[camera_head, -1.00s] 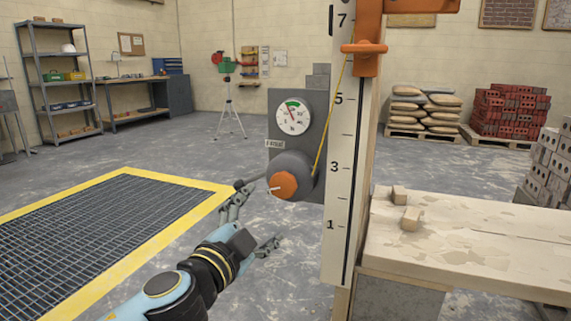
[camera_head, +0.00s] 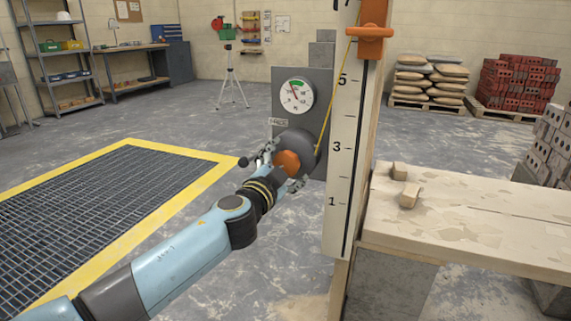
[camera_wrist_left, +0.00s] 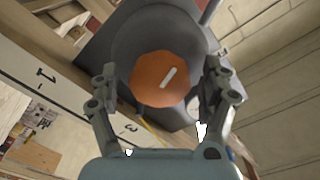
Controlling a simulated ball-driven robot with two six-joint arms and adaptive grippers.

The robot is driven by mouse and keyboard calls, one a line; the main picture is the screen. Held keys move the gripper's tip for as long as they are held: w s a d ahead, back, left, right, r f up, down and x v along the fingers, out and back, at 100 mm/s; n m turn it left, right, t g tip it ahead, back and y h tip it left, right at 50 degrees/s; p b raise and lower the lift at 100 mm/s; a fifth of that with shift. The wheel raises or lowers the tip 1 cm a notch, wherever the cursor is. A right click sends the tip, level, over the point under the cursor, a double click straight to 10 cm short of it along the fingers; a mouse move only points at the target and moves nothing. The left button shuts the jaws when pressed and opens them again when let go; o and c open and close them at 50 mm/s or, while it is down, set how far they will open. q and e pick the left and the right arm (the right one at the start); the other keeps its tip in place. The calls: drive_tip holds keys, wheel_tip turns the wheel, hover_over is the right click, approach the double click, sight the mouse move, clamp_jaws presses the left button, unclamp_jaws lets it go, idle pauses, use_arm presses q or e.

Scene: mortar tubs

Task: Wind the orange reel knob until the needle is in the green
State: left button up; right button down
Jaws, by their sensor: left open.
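The orange reel knob (camera_head: 287,162) sits on the front of a dark grey reel drum (camera_head: 300,144); it also shows in the left wrist view (camera_wrist_left: 160,80), with a white mark slanting on its face. My left gripper (camera_head: 282,168) is open, its fingers on either side of the knob with gaps visible in the wrist view. The round white gauge (camera_head: 296,96) is above the reel, with a green band at its top. Its needle tilts up and left; whether it touches the green is too small to tell. My right gripper is out of view.
A yellow cord (camera_head: 333,95) runs from the reel up to an orange bracket (camera_head: 370,32) on the numbered white board (camera_head: 342,150). A plank bench (camera_head: 470,225) with two small wooden blocks stands right of it. A yellow-edged floor grate (camera_head: 110,220) lies left.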

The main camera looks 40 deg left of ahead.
use_arm(q)
drive_tip(key=c, duration=1.2)
drive_tip(key=m, duration=0.4)
drive_tip(key=shift+m, duration=0.4)
drive_tip(key=o, duration=1.2)
drive_tip(key=v, duration=1.2)
